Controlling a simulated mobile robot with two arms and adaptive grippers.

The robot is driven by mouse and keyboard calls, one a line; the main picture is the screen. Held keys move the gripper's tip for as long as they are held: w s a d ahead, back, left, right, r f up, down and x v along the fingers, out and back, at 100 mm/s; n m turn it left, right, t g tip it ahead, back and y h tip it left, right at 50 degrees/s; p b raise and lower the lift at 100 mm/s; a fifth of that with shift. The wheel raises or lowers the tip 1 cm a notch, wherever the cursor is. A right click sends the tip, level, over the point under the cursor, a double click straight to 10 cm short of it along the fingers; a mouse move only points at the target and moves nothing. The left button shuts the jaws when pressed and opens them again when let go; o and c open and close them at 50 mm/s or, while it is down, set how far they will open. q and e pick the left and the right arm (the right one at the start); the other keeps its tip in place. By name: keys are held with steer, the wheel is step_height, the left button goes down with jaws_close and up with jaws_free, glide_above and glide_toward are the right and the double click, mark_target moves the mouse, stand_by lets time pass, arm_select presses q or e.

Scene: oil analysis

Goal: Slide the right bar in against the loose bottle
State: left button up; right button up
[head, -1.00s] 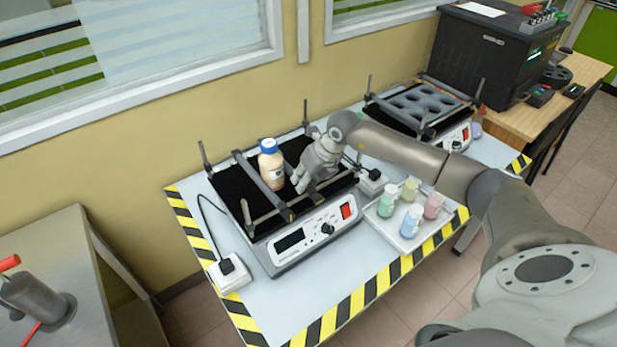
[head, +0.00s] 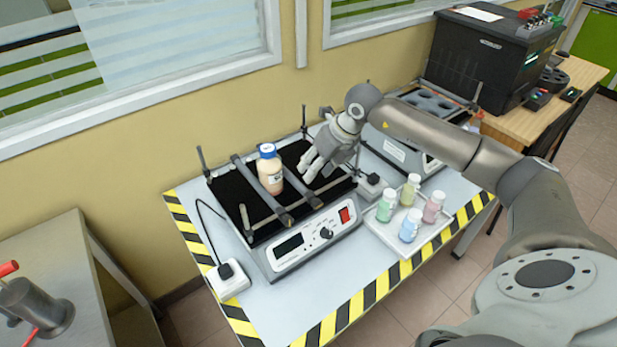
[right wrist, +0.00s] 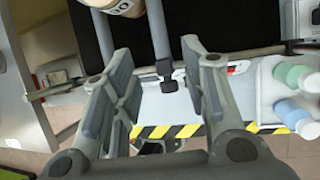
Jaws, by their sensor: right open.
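The loose bottle (head: 270,172), tan with a blue cap, stands upright on the black platform of the near shaker (head: 233,185). The left bar (head: 260,185) runs along its left side. The right bar (head: 298,188) runs close along its right side; I cannot tell whether they touch. My right gripper (head: 308,173) is open and empty, raised to the right of the right bar. In the right wrist view, the right bar (right wrist: 158,35) and its dark end clamp appear between the open fingers (right wrist: 164,70), with the bottle (right wrist: 115,6) cut off at the top. My left gripper is not seen.
A white tray (head: 382,228) with several coloured-label bottles stands to the right of the shaker. A second shaker (head: 400,150) stands behind. Upright posts rise at the near shaker's corners. A power adapter (head: 229,280) lies at front left.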

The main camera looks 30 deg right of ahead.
steer(key=shift+v, duration=1.65)
